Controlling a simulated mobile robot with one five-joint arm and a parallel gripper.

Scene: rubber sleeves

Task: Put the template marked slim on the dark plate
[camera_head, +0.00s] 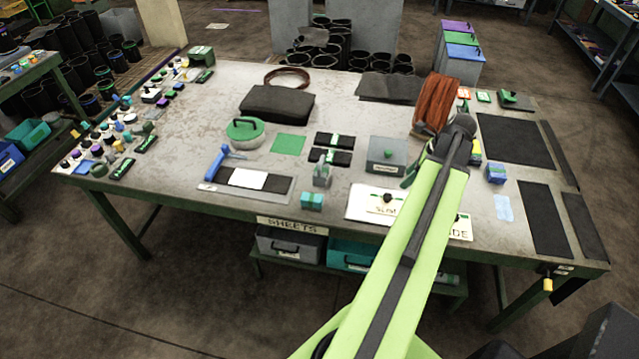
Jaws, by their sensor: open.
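The template marked slim (373,208) is a pale board with a dark knob, lying flat near the front edge of the table, left of my arm. A second pale template (461,229) lies to its right; my arm hides most of it, and only the letters "DE" show. A dark plate (277,196) lies left of the slim template with a white sheet on it. Other flat dark pieces lie at the right, so I cannot tell for certain which is the task's plate.
A reddish-brown stack (436,100) stands by my arm's far joint. A grey box (388,153), a teal block (312,201) and a blue-handled tool (216,162) stand around the middle. Large dark sheets (515,140) lie at the right. Many small items crowd the left end.

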